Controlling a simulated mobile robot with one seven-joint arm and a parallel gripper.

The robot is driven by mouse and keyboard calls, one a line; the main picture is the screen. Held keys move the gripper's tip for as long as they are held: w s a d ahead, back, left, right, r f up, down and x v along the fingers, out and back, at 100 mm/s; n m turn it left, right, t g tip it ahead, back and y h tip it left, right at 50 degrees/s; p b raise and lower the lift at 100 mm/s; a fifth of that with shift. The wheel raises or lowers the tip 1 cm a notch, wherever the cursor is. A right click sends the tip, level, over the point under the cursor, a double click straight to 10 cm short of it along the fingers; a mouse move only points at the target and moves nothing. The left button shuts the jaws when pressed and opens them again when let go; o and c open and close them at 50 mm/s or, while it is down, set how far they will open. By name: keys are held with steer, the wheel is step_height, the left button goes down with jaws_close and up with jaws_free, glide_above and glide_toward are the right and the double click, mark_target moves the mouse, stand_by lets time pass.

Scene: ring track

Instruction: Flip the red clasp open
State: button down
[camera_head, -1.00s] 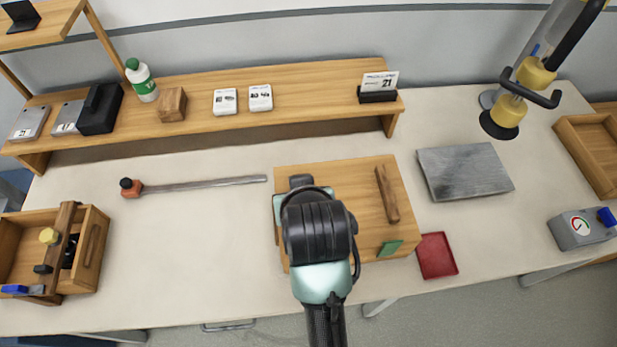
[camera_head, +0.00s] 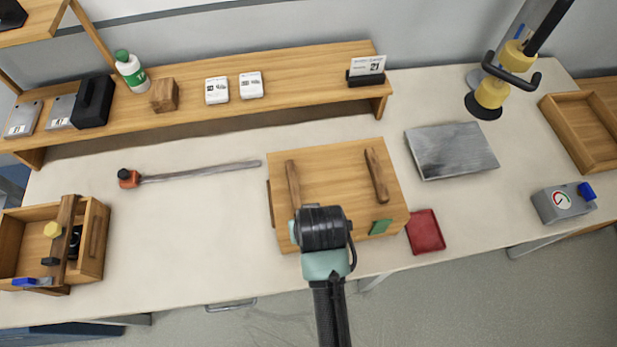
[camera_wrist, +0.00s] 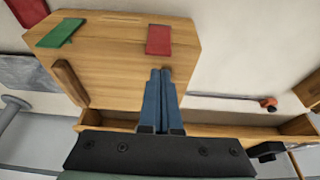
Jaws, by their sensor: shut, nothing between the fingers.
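The wooden box (camera_head: 335,185) stands on the table, its lid down with two dark wood bars on top. The red clasp (camera_wrist: 159,40) shows in the wrist view near the lid's edge; I cannot tell whether it is latched. In the head view my arm hides it. The green clasp (camera_head: 381,227) is on the same edge and shows in the wrist view (camera_wrist: 60,33). My gripper (camera_wrist: 160,72) is shut and empty over the lid, its blue fingertips just below the red clasp in the wrist picture. Contact is not visible.
A red tray (camera_head: 425,232) lies right of the box, with a grey metal plate (camera_head: 450,152) behind it. A long bar with an orange end (camera_head: 129,178) lies to the left. A wooden shelf (camera_head: 200,112) runs along the back.

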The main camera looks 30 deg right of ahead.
steer(key=shift+x, duration=2.6)
steer(key=shift+f, duration=0.1)
